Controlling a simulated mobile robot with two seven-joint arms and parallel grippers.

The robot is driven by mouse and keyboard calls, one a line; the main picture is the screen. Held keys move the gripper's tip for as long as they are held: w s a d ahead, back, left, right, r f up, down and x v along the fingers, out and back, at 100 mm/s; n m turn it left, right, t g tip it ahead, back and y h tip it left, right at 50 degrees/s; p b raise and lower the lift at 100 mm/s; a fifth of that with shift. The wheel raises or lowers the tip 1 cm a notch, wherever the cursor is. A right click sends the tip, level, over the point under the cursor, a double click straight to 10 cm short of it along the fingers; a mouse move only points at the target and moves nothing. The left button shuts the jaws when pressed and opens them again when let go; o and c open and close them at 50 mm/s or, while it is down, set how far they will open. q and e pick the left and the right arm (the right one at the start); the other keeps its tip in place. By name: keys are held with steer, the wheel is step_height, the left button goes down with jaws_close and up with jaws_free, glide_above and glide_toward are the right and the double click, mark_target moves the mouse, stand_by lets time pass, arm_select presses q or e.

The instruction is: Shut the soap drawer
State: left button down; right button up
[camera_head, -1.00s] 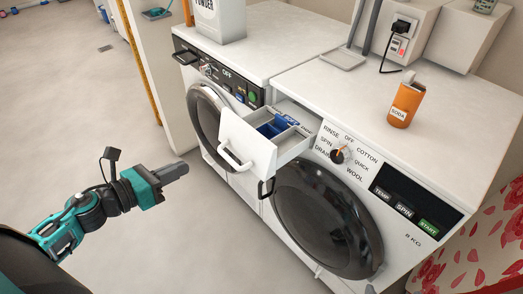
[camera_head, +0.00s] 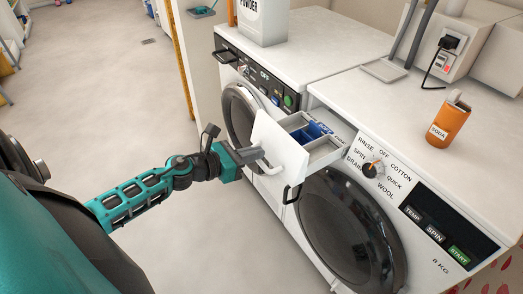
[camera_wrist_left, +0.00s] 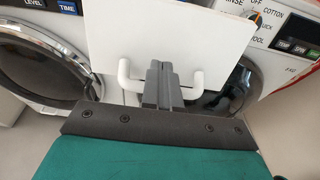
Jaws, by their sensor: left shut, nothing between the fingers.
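The soap drawer (camera_head: 279,143) sticks out of the front washing machine (camera_head: 352,205), pulled open, with its white front panel, blue insert and grey-white compartments showing. Its white bar handle (camera_head: 268,168) is on the front panel. My left gripper (camera_head: 257,153) is shut and empty, with its fingertips at the drawer front by the handle. In the left wrist view the shut fingers (camera_wrist_left: 160,82) point at the panel (camera_wrist_left: 165,32), between the two ends of the white handle (camera_wrist_left: 124,72). I cannot tell whether they touch it. My right gripper is not in view.
A second washer (camera_head: 296,52) with a powder box (camera_head: 262,20) stands behind. An orange soda carton (camera_head: 448,123) is on the front machine's top. A black door handle (camera_head: 291,194) sits below the drawer. Open floor (camera_head: 110,90) lies left.

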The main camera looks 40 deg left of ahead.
arm_select(q)
steer(key=shift+x, duration=1.3)
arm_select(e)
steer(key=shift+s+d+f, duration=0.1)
arm_select(q)
steer(key=shift+w, duration=0.1)
